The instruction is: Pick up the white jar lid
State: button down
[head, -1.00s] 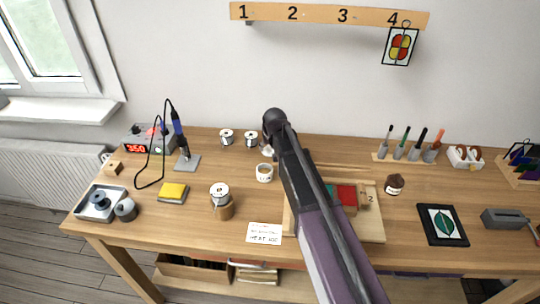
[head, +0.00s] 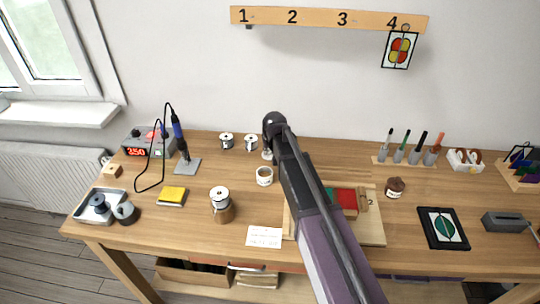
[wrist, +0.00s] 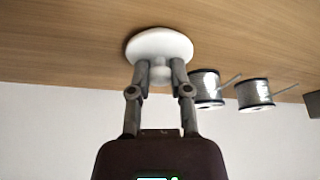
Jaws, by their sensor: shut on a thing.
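The white jar lid (wrist: 160,45) is a round white disc with a small knob, seen at the top of the wrist view against the wooden table. My gripper (wrist: 160,75) has its two fingers shut on the lid's knob. A dark shadow lies beside the lid's rim; I cannot tell whether the lid touches the table or hangs just above it. In the head view a small white part of the lid (head: 267,154) shows left of my arm, which hides the rest.
Two wire spools (head: 251,142) stand to the left of the lid. A soldering iron in its stand (head: 186,165) is farther left. A wooden board with coloured glass (head: 372,228) lies partly under my arm. A brown jar (head: 394,188) stands to the right.

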jog(key=shift+r, duration=0.1)
dwell(0.3)
notch_tip(320, 180, up, 10)
jog(key=p, duration=1)
dwell(0.7)
